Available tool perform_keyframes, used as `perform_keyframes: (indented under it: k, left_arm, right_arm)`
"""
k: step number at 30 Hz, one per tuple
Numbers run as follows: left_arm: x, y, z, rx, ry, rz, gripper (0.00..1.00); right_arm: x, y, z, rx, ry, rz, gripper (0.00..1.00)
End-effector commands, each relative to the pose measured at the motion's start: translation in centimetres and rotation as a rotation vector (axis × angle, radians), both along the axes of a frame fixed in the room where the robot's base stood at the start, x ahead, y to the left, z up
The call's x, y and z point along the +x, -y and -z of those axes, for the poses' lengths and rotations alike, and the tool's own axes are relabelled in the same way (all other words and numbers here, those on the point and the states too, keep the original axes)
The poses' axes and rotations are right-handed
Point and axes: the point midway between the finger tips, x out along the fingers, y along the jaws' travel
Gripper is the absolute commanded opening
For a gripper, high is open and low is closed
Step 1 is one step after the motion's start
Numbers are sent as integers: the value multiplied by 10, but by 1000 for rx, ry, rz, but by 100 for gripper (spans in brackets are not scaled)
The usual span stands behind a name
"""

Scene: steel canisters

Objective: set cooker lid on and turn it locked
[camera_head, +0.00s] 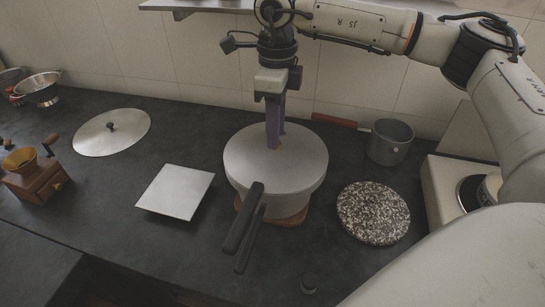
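The pressure cooker (290,203) stands on a brown base at the middle of the counter. Its round grey lid (300,165) lies on top and looks level. The lid's long dark handle (243,218) points to the front left. The cooker's own dark handle (250,243) shows below it, a little to the right, so the two are close but not exactly in line. My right gripper (275,145) points down at the lid's middle, where a small orange-brown bit shows at its fingertips. The fingers overlap in this view, so their gap and any grip are hidden. My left gripper is out of view.
A saucepan (390,142) with a red handle stands behind right, a speckled round board (373,212) front right. A white square plate (175,192), a flat steel lid (112,132), a coffee grinder (36,174) and a steel bowl (39,88) are left.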

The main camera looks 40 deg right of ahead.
Motion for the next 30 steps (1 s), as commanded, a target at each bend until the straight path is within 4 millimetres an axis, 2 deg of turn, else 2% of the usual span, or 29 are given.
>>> perform_keyframes:
  k: [5,12,18,23,30]
  left_arm:
    - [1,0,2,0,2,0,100]
    - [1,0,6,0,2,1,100]
    - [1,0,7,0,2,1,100]
    - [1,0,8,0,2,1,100]
    - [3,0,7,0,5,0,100]
  right_arm:
    - [1,0,-13,1,3,0,28]
    - [2,0,-61,2,5,-1,28]
    - [2,1,-92,0,4,-1,28]
    - [2,2,-103,1,2,0,28]
    - [2,2,-104,1,2,0,28]
